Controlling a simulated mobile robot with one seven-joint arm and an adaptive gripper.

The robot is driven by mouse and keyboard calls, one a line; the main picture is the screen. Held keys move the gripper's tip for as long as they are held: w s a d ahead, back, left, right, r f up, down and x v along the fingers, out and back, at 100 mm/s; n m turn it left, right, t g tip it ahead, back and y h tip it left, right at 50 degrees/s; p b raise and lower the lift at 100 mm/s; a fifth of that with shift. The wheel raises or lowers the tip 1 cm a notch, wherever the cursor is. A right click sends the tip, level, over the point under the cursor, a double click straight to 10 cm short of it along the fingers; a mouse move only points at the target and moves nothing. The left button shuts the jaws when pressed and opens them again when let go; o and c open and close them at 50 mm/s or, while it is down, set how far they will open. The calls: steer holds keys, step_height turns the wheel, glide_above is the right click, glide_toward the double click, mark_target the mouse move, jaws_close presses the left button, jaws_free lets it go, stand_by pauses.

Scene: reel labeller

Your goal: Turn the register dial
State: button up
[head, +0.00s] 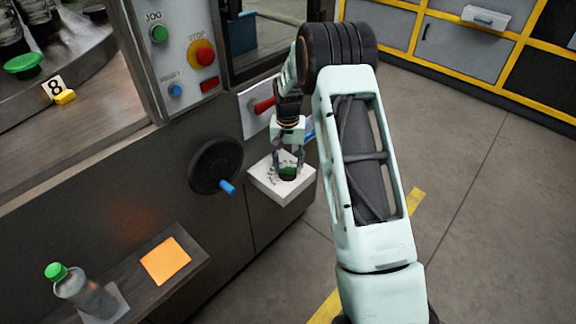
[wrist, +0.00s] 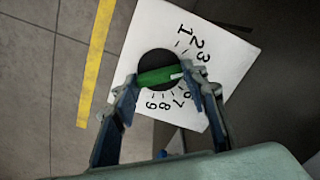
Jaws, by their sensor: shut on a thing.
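The register dial is a dark round knob with a green grip bar (wrist: 158,75), set in a white plate (wrist: 222,58) with black numbers around it. In the wrist view a short white mark shows at the bar's right end, between the 3 and the 7. My gripper (wrist: 165,80) is shut on the green bar, one finger at each end. In the head view my gripper (head: 288,168) points down onto the white plate (head: 267,190), which juts from the machine's side. My fingers hide part of the dial there.
A black handwheel with a blue handle (head: 228,187) is left of the plate. A red lever (head: 264,105) is just above it. A panel with a red stop button (head: 202,53) is higher up. A shelf holds a bottle (head: 85,293) and an orange pad (head: 166,260). Floor at right is open.

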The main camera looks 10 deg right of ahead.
mark_target(288, 168)
steer(key=shift+n, duration=2.1)
steer(key=o, duration=1.2)
steer(key=shift+c, duration=0.2)
steer(key=shift+r, duration=0.15)
step_height(288, 168, up, 12)
